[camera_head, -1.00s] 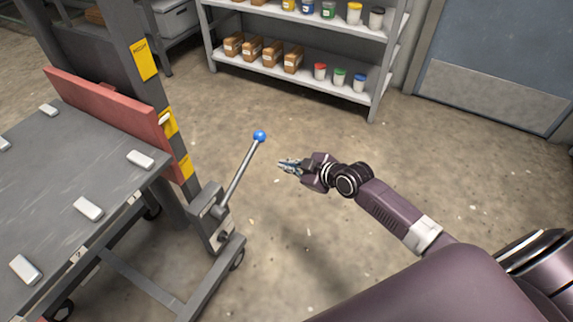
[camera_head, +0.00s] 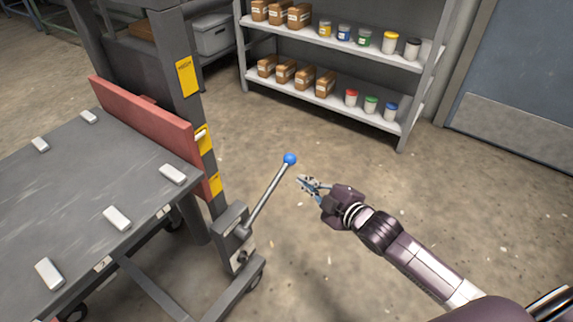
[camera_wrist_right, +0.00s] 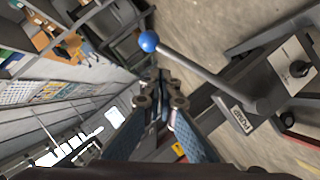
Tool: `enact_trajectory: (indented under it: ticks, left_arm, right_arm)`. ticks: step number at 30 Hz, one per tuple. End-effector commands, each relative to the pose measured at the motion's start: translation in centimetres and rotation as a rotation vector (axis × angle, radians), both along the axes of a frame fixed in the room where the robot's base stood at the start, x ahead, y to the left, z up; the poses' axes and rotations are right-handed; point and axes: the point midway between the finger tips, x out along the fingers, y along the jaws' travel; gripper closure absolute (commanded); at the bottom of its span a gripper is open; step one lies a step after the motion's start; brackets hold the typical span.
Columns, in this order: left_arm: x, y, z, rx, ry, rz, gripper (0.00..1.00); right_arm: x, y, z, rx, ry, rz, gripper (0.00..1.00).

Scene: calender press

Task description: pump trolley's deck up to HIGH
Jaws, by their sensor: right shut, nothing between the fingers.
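The trolley's grey deck (camera_head: 75,187) stands at the left of the head view, with a red plate (camera_head: 148,124) along its far side. Behind the plate is a grey post with yellow labels, the top one the HIGH label (camera_head: 187,77). A white pointer (camera_head: 201,134) sits by the middle label, below HIGH. The pump lever (camera_head: 265,199) rises from a grey pump box (camera_head: 233,232) and ends in a blue ball (camera_head: 290,159). The ball also shows in the right wrist view (camera_wrist_right: 148,41). My right gripper (camera_head: 303,181) is shut and empty, just right of the ball and apart from it. My left gripper is out of view.
A shelf rack (camera_head: 335,99) with boxes and tubs stands at the back. A blue-grey door (camera_head: 520,80) is at the right. White blocks lie on the deck. The floor right of the lever is clear except for my right arm.

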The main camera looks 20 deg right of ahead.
Motion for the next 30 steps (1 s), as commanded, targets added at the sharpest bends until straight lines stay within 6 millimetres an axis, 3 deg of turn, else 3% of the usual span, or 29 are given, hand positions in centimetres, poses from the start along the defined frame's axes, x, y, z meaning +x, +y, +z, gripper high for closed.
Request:
enact_trajectory:
  ticks: [6,19,27,30]
  left_arm:
    - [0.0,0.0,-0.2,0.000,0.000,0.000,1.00]
    - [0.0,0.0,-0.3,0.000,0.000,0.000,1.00]
    - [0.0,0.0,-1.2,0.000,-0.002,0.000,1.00]
    - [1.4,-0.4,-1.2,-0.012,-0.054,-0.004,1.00]
  right_arm:
    - [-1.4,1.5,2.4,-0.054,-0.095,0.043,1.00]
    - [-1.3,1.7,2.6,-0.060,-0.105,0.046,1.00]
    - [1.6,2.6,1.9,-0.059,-0.107,0.045,1.00]
    - [3.3,3.2,1.5,-0.059,-0.108,0.045,1.00]
